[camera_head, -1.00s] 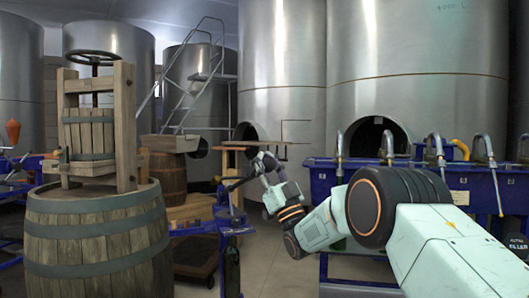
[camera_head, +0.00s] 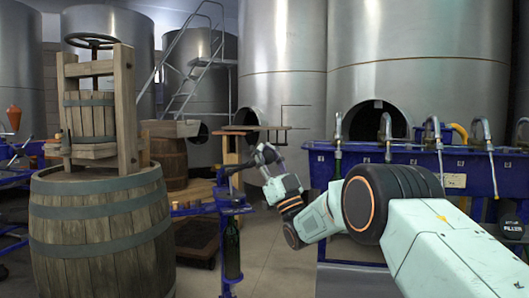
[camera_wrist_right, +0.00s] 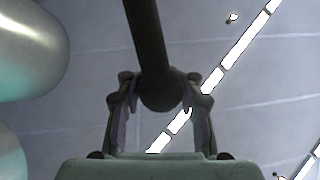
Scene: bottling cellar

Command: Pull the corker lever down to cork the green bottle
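The corker stands left of centre in the head view, a narrow blue stand (camera_head: 236,203). The green bottle (camera_head: 232,252) is upright in its lower part. The dark corker lever (camera_head: 237,168) slants up to the right toward my right gripper (camera_head: 267,153). In the right wrist view, the lever (camera_wrist_right: 147,35) comes down from the top and its rounded end lies between the fingers of my right gripper (camera_wrist_right: 160,100). A narrow gap shows beside the rounded end, so the fingers look open around it. My left gripper is not in view.
A large wooden barrel (camera_head: 105,235) with a basket press (camera_head: 92,115) on it stands left of the corker. A blue filler bench (camera_head: 400,165) with several metal spouts is at right, behind my arm. Steel tanks (camera_head: 283,60) fill the back. Some floor is clear right of the corker.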

